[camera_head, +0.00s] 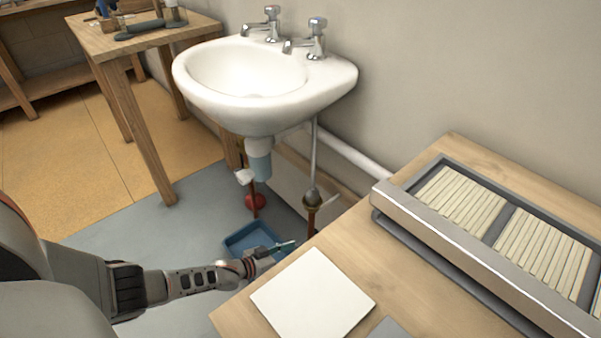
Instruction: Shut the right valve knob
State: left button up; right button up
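A white sink (250,85) hangs on the wall, with two pipes below it. On the right pipe a brass-coloured valve (312,198) sits above a copper pipe; its knob is small and hard to make out. On the left pipe a red round knob (254,202) sits low down. My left arm reaches in from the lower left. My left gripper (280,250) is below and a little left of the right valve, apart from it, beside the table edge. Its fingers are too small to read, with a small teal bit near the tips. My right gripper is out of view.
A blue tray (236,241) lies on the floor beneath the sink. A wooden table (360,238) at the right holds a white square plate (312,296) and a metal-framed slatted panel (420,222). A wooden bench (135,40) with tools stands at the upper left.

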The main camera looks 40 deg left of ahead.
pick_arm(q)
jog(key=shift+w+d+f, duration=0.15)
jog(key=shift+w, duration=0.55)
jog(key=c, duration=1.1)
jog(key=shift+m, duration=0.3)
jog(key=shift+d+m+y, duration=0.1)
jog(key=shift+m+y, duration=0.5)
jog(key=shift+y, duration=0.1)
jog(key=m+y, duration=0.1)
jog(key=m, duration=0.1)
jog(key=shift+s+f+m+t+y, duration=0.1)
jog(key=shift+s+m+t+y, duration=0.05)
jog(key=shift+m+t+y, duration=0.2)
